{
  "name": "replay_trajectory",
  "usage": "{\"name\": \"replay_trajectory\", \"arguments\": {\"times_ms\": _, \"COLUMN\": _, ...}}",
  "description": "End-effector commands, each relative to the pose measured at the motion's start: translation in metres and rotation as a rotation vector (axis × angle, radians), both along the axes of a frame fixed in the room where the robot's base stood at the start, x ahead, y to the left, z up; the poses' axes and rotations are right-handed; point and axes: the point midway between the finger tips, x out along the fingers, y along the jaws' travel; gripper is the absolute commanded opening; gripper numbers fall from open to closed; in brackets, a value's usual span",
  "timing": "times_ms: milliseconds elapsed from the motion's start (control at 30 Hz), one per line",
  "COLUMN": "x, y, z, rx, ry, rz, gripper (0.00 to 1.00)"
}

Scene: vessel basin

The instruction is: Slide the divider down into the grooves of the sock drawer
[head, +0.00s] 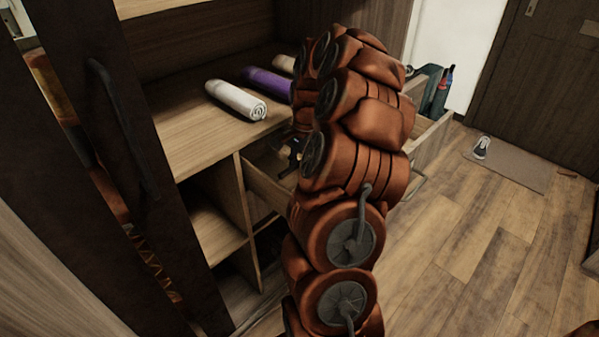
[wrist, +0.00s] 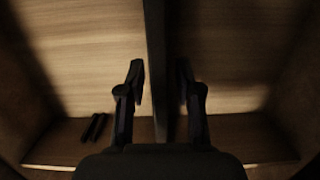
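The open sock drawer (head: 268,188) of light wood is pulled out of the cabinet in the head view, and my arm covers most of it. Its pale floor (wrist: 85,60) fills the wrist view. A dark, thin upright strip (wrist: 155,40), seemingly the divider seen edge-on, runs down the middle of the drawer. My gripper (wrist: 161,78) is open, with one finger on each side of the strip. The strip's lower edge and the grooves are not clear. My gripper is mostly hidden in the head view.
Two small dark bars (wrist: 93,127) lie at the left in the wrist view. A white roll (head: 236,100) and a purple roll (head: 266,83) lie on the cabinet top left of my arm. Bottles (head: 438,90) stand behind right. The wooden floor (head: 480,240) at right is mostly clear.

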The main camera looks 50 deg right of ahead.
Motion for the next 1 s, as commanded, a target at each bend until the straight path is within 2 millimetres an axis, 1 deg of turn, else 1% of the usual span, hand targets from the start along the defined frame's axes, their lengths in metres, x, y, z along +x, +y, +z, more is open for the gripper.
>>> {"name": "replay_trajectory", "arguments": {"times_ms": 33, "x": -0.0008, "y": 0.0021, "z": -0.0063, "rx": 0.003, "ry": 0.003, "rz": 0.001, "gripper": 0.34}}
{"name": "replay_trajectory", "arguments": {"times_ms": 100, "x": -0.0012, "y": 0.0032, "z": -0.0109, "rx": 0.003, "ry": 0.005, "rz": 0.002, "gripper": 0.34}}
{"name": "replay_trajectory", "arguments": {"times_ms": 333, "x": -0.0007, "y": 0.0028, "z": -0.0116, "rx": 0.001, "ry": 0.003, "rz": 0.001, "gripper": 0.33}}
{"name": "replay_trajectory", "arguments": {"times_ms": 600, "x": -0.0006, "y": 0.0028, "z": -0.0115, "rx": 0.001, "ry": 0.003, "rz": 0.001, "gripper": 0.05}}
{"name": "replay_trajectory", "arguments": {"times_ms": 667, "x": -0.0005, "y": 0.0027, "z": -0.0114, "rx": 0.001, "ry": 0.002, "rz": 0.001, "gripper": 0.0}}
{"name": "replay_trajectory", "arguments": {"times_ms": 1000, "x": -0.0005, "y": 0.0027, "z": -0.0114, "rx": 0.001, "ry": 0.002, "rz": 0.001, "gripper": 0.0}}
